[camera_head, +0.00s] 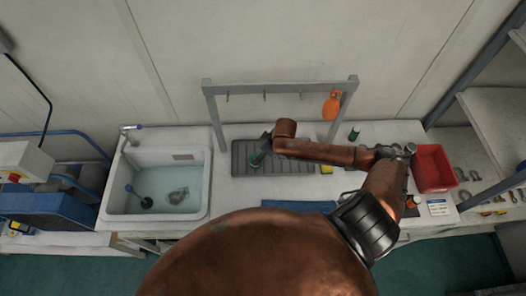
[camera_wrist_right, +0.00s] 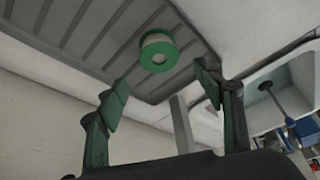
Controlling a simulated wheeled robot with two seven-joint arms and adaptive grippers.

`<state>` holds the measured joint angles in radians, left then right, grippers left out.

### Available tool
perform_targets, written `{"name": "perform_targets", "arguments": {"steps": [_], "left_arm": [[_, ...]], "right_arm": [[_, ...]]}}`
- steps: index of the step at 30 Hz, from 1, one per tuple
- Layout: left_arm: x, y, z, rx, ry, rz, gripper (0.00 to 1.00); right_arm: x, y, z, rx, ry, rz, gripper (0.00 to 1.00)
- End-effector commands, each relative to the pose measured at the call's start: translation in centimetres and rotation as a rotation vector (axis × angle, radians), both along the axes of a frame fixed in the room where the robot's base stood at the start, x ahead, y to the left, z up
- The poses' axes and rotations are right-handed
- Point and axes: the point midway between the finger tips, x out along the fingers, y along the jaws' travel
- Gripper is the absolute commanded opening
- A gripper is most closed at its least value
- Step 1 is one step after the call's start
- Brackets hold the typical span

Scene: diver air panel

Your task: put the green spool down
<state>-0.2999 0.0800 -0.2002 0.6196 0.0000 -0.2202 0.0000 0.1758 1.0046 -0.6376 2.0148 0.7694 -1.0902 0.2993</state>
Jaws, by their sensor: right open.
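The green spool (camera_wrist_right: 158,52), with green flanges and a pale middle, is on the grey ribbed tray (camera_wrist_right: 112,35) in the right wrist view. It lies beyond the fingertips of my right gripper (camera_wrist_right: 163,90), with a gap between spool and fingers. The right gripper is open, its green-padded fingers apart and empty. In the head view the right gripper (camera_head: 264,144) is over the left part of the ribbed tray (camera_head: 300,166). A green patch shows just below it; I cannot tell spool from finger pad there. My left gripper is out of view.
A grey rack (camera_head: 275,87) with hooks stands behind the tray, an orange pouch (camera_head: 331,106) hanging on it. A water-filled sink (camera_head: 205,190) is to the left. A red bin (camera_head: 434,168) and a small dark green item (camera_head: 354,133) are to the right.

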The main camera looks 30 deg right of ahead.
Motion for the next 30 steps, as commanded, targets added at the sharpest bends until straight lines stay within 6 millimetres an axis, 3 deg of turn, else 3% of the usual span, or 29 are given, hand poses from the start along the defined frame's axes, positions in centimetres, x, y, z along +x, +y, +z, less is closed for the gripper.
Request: {"name": "perform_targets", "arguments": {"steps": [3,9,30], "left_arm": [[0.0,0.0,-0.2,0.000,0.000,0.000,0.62],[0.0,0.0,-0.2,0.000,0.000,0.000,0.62],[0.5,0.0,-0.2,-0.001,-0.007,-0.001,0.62]], "right_arm": [[-0.6,-0.4,1.7,-0.002,-0.001,0.001,0.61],[-1.1,-0.6,3.1,-0.001,0.000,0.000,0.61],[-1.2,-0.7,3.2,0.000,0.001,-0.002,0.61]]}}
